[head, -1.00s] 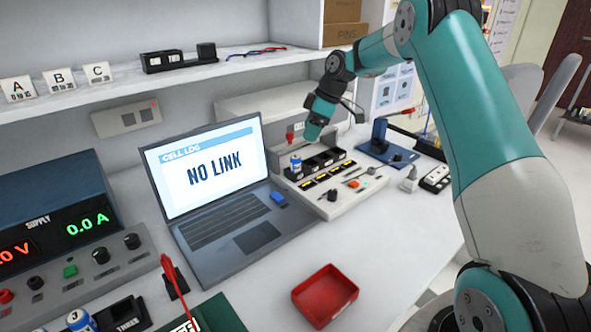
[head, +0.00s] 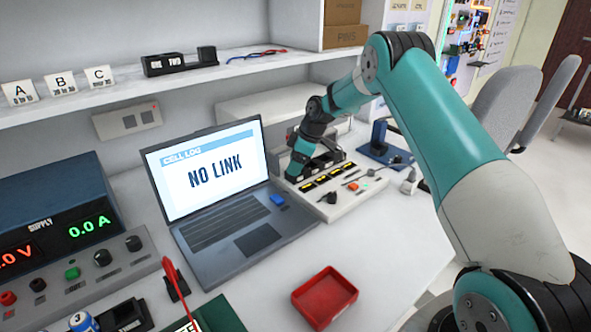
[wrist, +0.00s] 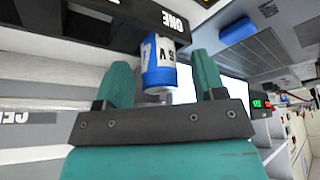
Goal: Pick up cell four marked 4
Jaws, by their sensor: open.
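A blue and white cell (wrist: 158,68) sits in a black holder (wrist: 105,20) beside a label reading ONE in the wrist view. Its number 4 is not readable there. My gripper (wrist: 161,62) is open, with one teal finger on each side of the cell. In the head view my gripper (head: 298,167) is down at the charger-like station (head: 345,192) right of the laptop, and the arm hides the cell. Another blue and white cell (head: 82,322), marked 3, stands at the lower left edge.
A laptop (head: 215,190) showing NO LINK stands left of my gripper. A red tray (head: 325,296) lies on the bench in front. A blue stand (head: 380,140) is to the right. The shelf (head: 225,72) runs above behind. Bench around the tray is clear.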

